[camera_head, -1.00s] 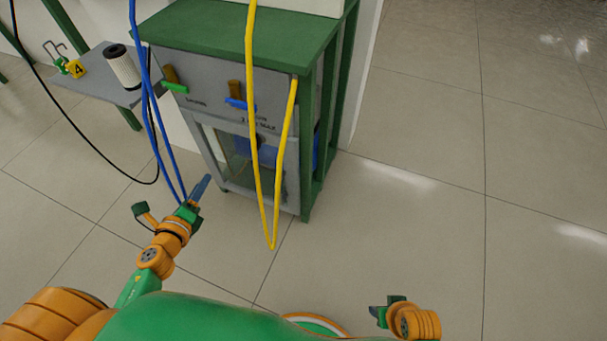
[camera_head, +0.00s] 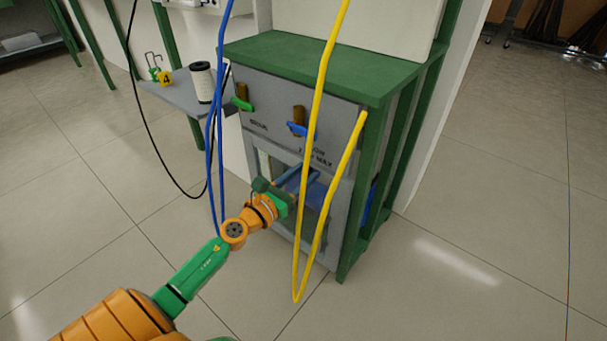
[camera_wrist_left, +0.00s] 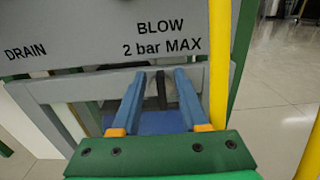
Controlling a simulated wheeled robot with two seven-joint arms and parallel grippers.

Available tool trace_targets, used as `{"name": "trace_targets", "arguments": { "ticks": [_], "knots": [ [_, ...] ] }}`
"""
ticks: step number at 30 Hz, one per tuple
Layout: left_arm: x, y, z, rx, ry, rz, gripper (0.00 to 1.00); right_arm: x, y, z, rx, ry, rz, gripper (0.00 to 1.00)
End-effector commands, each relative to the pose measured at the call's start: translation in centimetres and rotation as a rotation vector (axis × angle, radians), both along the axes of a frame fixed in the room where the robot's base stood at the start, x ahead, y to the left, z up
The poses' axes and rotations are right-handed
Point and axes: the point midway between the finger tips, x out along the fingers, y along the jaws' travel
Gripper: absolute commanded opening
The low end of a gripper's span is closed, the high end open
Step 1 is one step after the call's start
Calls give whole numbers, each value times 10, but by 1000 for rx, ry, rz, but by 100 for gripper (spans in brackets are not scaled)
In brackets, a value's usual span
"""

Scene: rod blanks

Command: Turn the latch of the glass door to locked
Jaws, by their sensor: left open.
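The glass door (camera_head: 264,163) is the grey-framed door low on the front of the cabinet, and its frame (camera_wrist_left: 85,87) also shows in the left wrist view. My left gripper (camera_head: 311,174) is at the upper part of this door. In the left wrist view its two blue fingers (camera_wrist_left: 161,76) are apart, pointing at the door's top rail. A small dark upright piece (camera_wrist_left: 161,92), which looks like the latch, shows between the fingers; I cannot tell whether they touch it. In the head view the gripper hides the latch. My right gripper is out of view.
A yellow hose (camera_head: 317,100) hangs in front of the cabinet, close to the right of my left gripper. Blue hoses (camera_head: 218,120) hang at left. Green (camera_head: 242,104) and blue (camera_head: 300,130) valve handles sit above the door. A grey shelf (camera_head: 172,98) holds a white filter cartridge (camera_head: 202,82).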

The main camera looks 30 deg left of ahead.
Motion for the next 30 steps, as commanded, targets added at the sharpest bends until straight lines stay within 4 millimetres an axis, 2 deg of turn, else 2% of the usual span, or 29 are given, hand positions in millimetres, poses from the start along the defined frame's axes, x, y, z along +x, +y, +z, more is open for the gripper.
{"name": "trace_targets", "arguments": {
  "ticks": [2, 7, 20, 30],
  "knots": [
    [0, 0, 0, -1, 0, 0, 44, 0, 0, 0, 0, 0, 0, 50],
    [0, 0, 0, -1, 0, 0, 1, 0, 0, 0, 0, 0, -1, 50],
    [0, 1, 0, -36, 3, 0, 0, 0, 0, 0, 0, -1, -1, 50],
    [0, 5, -1, -268, 21, 1, 0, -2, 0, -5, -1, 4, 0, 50]
  ]
}}
